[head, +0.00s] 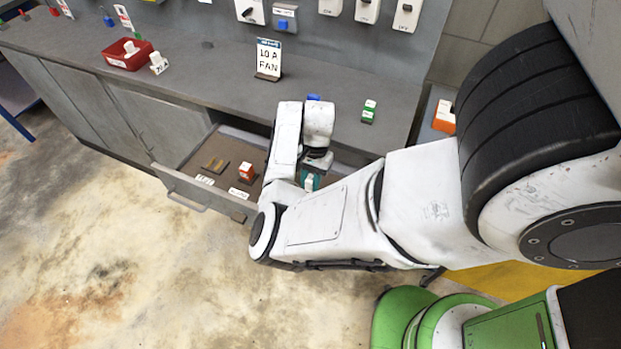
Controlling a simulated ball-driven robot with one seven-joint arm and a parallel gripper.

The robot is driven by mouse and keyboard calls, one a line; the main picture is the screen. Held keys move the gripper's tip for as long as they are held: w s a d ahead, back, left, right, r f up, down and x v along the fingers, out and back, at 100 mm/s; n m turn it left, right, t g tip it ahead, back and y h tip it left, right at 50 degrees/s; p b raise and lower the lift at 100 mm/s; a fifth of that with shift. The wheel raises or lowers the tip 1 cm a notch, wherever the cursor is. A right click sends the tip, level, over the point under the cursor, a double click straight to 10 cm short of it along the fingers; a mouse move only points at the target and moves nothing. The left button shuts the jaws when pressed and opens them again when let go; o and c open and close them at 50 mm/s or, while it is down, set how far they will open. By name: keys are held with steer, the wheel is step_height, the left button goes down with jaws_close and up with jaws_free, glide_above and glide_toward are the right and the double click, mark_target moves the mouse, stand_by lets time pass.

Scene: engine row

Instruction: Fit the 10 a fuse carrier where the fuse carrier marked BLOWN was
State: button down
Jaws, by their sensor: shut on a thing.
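My gripper (313,180) is low over the right part of the open drawer (185,186), partly hidden by my arm. Its teal fingers are shut on a small pale thing (309,183); its marking is too small to read, so I cannot tell which carrier it is. A red and white fuse carrier (246,171) stands on a dark base in the drawer, left of my gripper. A sign (268,58) reading "10 A FAN" stands on the bench. A white piece with small lettering (158,65) stands beside a red tray (112,58). I cannot make out the word BLOWN.
The bench (210,72) has free room in its middle. A green and white carrier (369,111) stands on it right of my arm, and a blue piece (313,97) shows behind my arm. White switch units (407,17) hang on the back panel. An orange box (444,117) is farther right.

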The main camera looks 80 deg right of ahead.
steer(key=shift+f+b, duration=0.65)
steer(key=shift+f, duration=0.8)
steer(key=shift+p, duration=0.9)
stand_by(0.6)
steer(key=shift+f+b, duration=0.8)
steer(key=shift+f, duration=0.65)
steer(key=c, duration=0.8)
jaws_free()
steer(key=shift+c, duration=0.2)
steer(key=v, duration=1)
steer(key=shift+d+r+b, duration=0.1)
steer(key=shift+r+b, duration=0.3)
steer(key=shift+s, duration=0.1)
